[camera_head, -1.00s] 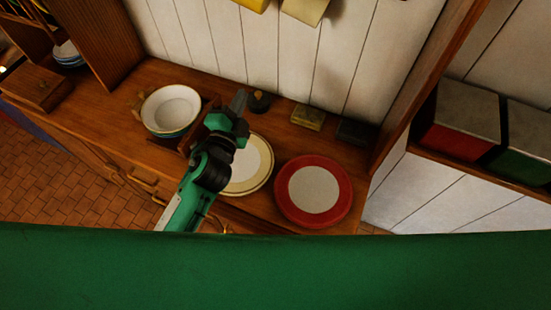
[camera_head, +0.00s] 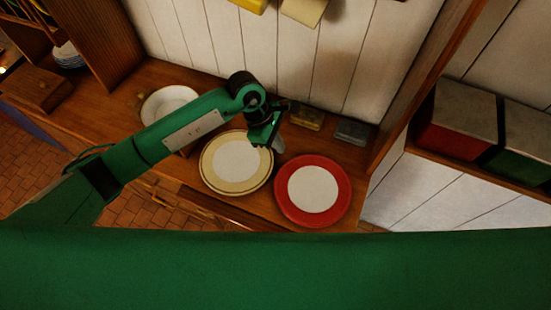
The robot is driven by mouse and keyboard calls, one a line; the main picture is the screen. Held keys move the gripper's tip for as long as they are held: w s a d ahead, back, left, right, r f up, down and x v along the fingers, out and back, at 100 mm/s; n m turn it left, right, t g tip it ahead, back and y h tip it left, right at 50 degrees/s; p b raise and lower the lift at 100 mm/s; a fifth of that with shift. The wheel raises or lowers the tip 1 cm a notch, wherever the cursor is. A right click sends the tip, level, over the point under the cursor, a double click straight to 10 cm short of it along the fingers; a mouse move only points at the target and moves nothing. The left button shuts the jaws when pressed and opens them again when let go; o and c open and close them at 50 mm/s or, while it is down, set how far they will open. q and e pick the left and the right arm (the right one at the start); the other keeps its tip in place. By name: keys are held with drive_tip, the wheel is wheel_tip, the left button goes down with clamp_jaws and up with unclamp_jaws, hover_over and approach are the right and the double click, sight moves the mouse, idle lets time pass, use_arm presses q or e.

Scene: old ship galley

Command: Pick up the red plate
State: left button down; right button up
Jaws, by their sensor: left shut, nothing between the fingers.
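The red plate (camera_head: 281,196) has a wide red rim and a white centre. It lies flat on the wooden counter at the right, near the front edge. My left arm reaches in from the left across the counter. My left gripper (camera_head: 277,143) is shut and empty, with its fingers just behind and left of the red plate's far rim in the picture. It appears to be above the counter; I cannot tell its exact height. My right gripper is not in view.
A cream plate (camera_head: 211,177) with a yellow rim lies close left of the red plate. Two small blocks, one yellowish (camera_head: 308,117) and one grey (camera_head: 352,132), stand by the plank wall. A wooden side panel rises at the right.

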use_arm(q)
drive_tip(key=shift+y, duration=0.9)
drive_tip(key=f+p, duration=0.1)
drive_tip(key=f, duration=0.2)
drive_tip(key=f+p, duration=0.2)
drive_tip(key=a+f+p, duration=0.1)
drive_tip(key=f, duration=0.2)
drive_tip(key=shift+w+f+p, duration=0.25)
drive_tip(key=shift+f+p, duration=0.05)
drive_tip(key=shift+x, duration=0.8)
drive_tip(key=shift+w, duration=0.1)
